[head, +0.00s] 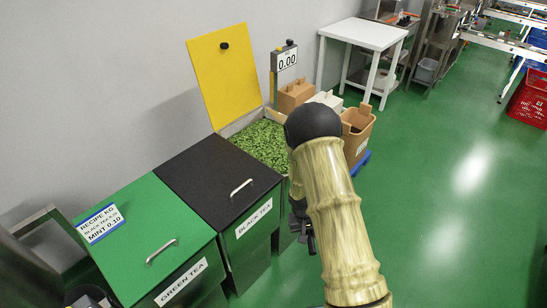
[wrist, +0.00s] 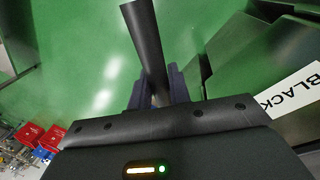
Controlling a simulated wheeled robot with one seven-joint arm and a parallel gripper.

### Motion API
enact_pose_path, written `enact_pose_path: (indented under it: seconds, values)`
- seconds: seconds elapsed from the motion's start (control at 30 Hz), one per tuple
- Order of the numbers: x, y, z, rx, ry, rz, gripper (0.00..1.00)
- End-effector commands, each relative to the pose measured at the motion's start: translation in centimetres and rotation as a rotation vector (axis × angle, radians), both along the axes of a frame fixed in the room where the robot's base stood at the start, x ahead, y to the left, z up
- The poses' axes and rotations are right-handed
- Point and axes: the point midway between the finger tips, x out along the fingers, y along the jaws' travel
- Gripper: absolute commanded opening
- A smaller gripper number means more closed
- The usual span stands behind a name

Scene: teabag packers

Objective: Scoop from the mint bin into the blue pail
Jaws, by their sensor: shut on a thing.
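The mint bin (head: 261,146) stands open by the wall, full of green leaves, with its yellow lid (head: 224,75) raised. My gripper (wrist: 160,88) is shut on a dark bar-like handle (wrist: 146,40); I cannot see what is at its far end. In the head view my gripper (head: 309,238) hangs low in front of the black tea bin, partly hidden by my arm. I cannot make out a blue pail; only a low blue edge (head: 361,161) shows beside the tan bin, largely hidden.
The closed black tea bin (head: 215,170) and green tea bin (head: 146,238) stand left of the mint bin. A display (head: 287,59) reads 0.00. Cardboard boxes (head: 295,95), a tan bin (head: 357,128) and a white table (head: 364,34) stand behind.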

Motion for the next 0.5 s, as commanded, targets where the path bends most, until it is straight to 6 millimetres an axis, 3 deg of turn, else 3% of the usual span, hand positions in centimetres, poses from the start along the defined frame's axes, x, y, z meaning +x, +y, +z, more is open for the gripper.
enact_pose_path:
  seconds: [0.23,0.5]
  values:
    - [-0.4,0.2,-2.0,0.004,0.007,0.000,0.00]
    - [-2.5,0.4,-9.0,0.006,0.012,-0.004,0.00]
